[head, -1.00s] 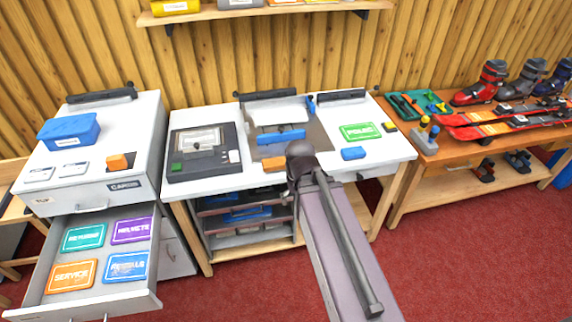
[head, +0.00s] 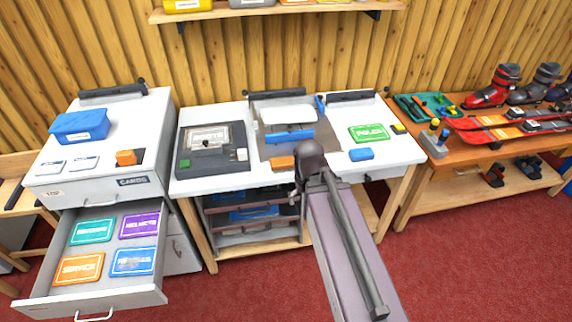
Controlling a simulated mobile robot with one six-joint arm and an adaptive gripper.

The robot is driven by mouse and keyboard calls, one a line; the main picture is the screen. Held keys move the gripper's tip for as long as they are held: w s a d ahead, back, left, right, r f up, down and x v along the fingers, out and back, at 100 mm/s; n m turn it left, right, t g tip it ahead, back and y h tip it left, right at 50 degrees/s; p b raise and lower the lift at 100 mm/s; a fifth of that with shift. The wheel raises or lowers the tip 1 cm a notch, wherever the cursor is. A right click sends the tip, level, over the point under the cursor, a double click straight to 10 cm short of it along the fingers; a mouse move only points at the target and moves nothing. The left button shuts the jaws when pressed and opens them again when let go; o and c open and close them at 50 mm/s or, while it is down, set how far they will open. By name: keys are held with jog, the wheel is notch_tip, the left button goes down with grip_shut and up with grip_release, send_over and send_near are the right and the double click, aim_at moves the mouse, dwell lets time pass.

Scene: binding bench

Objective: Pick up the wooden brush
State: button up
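I cannot make out a wooden brush in the head view. My arm reaches up from the bottom edge to a dark rounded joint in front of the middle bench (head: 228,180). My gripper does not show clearly; the arm hides whatever is beyond that joint. An orange block (head: 283,163) lies at the bench's front edge, just left of the joint.
At left, a cabinet (head: 100,190) has its drawer (head: 150,296) pulled out, with several coloured cards inside. A green card (head: 368,133) and a blue block (head: 361,154) lie on the bench. At right, a wooden table (head: 465,160) holds skis and boots.

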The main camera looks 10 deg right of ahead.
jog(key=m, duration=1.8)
send_over(286, 160)
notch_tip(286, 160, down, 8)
jog(key=b, duration=0.8)
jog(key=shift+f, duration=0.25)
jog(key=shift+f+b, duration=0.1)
jog(key=shift+b, duration=0.25)
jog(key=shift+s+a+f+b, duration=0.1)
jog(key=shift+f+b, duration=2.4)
